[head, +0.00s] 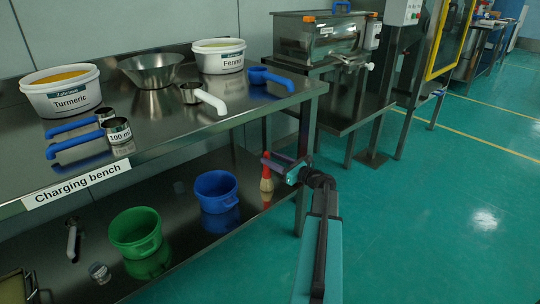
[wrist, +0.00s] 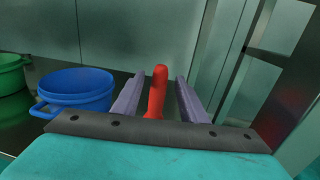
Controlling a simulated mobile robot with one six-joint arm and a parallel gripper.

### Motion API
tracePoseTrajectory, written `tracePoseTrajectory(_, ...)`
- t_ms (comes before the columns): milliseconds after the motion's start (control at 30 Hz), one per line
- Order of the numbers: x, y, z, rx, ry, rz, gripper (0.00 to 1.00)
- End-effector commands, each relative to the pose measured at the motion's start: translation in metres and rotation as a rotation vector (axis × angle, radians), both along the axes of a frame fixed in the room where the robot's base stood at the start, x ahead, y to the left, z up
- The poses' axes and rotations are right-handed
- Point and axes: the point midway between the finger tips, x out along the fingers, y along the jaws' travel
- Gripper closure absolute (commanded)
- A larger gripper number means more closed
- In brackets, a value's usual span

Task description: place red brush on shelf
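The red brush (head: 266,184) is upright, red handle up and pale bristle end down, at the right end of the bench's lower shelf (head: 190,258). Its bristle end appears to rest on that shelf. My gripper (head: 274,162) reaches in from the right at the height of the handle. In the wrist view the red handle (wrist: 157,90) stands between the two fingers of my gripper (wrist: 158,94), with a narrow gap on each side. The fingers are open around the handle. The bristle end is hidden in the wrist view.
A blue bucket (head: 215,190) stands left of the brush, and a green bucket (head: 136,232) farther left. The upper bench top (head: 170,125) overhangs the lower shelf and carries tubs, a steel bowl and scoops. A bench leg (head: 307,130) stands close to my gripper. Open floor lies right.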

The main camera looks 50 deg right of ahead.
Motion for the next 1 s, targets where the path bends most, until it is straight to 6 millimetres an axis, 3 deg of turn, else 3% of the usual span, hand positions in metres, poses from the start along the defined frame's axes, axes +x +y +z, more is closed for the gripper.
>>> tracePoseTrajectory(300,-0.053,-0.003,0.003,0.001,0.001,-0.003,0.61)
tracePoseTrajectory(500,-0.077,-0.004,0.002,0.000,0.001,-0.001,0.61)
tracePoseTrajectory(700,-0.088,-0.005,0.000,0.000,0.001,0.000,0.61)
tracePoseTrajectory(1000,-0.088,-0.005,0.000,0.000,0.000,0.001,0.61)
